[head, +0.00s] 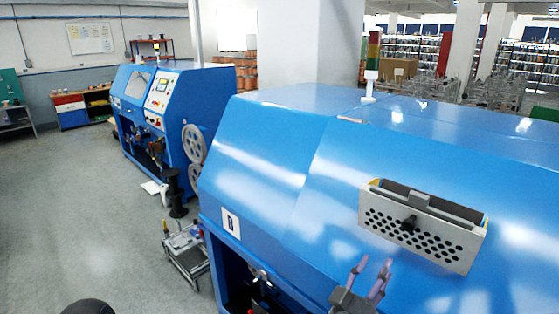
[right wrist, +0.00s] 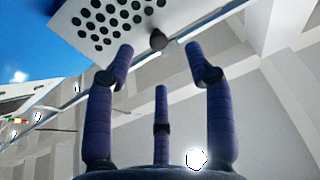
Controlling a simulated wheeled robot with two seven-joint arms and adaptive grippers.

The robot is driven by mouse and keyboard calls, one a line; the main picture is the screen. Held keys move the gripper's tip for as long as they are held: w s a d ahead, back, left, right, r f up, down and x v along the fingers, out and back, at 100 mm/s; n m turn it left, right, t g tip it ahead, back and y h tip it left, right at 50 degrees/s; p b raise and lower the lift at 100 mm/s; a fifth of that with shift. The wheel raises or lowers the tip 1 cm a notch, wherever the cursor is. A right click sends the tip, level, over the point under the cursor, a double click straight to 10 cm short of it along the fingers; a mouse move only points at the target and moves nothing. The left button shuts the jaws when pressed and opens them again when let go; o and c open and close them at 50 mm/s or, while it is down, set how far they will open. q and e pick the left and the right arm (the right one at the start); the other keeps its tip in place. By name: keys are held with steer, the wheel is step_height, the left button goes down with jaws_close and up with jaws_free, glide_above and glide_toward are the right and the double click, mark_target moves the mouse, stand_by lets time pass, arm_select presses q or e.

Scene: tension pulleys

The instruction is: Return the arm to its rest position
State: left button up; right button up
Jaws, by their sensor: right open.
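My right gripper (head: 373,265) is at the bottom of the head view, right of centre, in front of the blue machine marked B (head: 270,165). Its fingers point up, spread apart, with nothing between them. In the right wrist view, its three dark fingers (right wrist: 159,58) are open and empty. A perforated metal box (head: 420,235) with a black knob sits on the sloped blue cover, above and right of the gripper. The perforated panel (right wrist: 115,22) and its knob also show beyond the fingertips in the right wrist view, apart from them. My left gripper is not in view.
A second blue machine (head: 160,115) with grey reels stands at the back left. A small wheeled cart (head: 187,252) and a black spool (head: 176,195) stand on the floor between the machines. The grey floor (head: 70,210) at left is mostly clear. A white pillar (head: 310,45) rises behind.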

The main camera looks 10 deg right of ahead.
steer(key=w+a+f+n+t+y, duration=0.1)
steer(key=w+a+f+n+y, duration=0.2)
steer(key=f, duration=0.4)
steer(key=w+a+f+n+y, duration=0.1)
steer(key=w+f+n+y, duration=0.1)
steer(key=w+f+y, duration=0.35)
steer(key=a+f+n+g+y, duration=0.1)
steer(key=a+f+g+y, duration=0.15)
steer(key=f, duration=0.65)
steer(key=a+f+n+g+y, duration=0.1)
steer(key=a+f+y, duration=0.15)
steer(key=f, duration=0.65)
steer(key=s+a+f+g+y, duration=0.25)
steer(key=s+f, duration=0.25)
steer(key=f, duration=0.3)
steer(key=s+a+f+g+y, duration=0.1)
steer(key=s+f+g+y, duration=0.1)
steer(key=s+f+g, duration=0.35)
steer(key=s+a+f+g+y, duration=0.2)
steer(key=s+a+f+g, duration=0.1)
steer(key=s+f, duration=0.6)
steer(key=s+g, duration=0.1)
steer(key=s, duration=0.3)
steer(key=shift+f, duration=0.15)
steer(key=shift+w, duration=0.1)
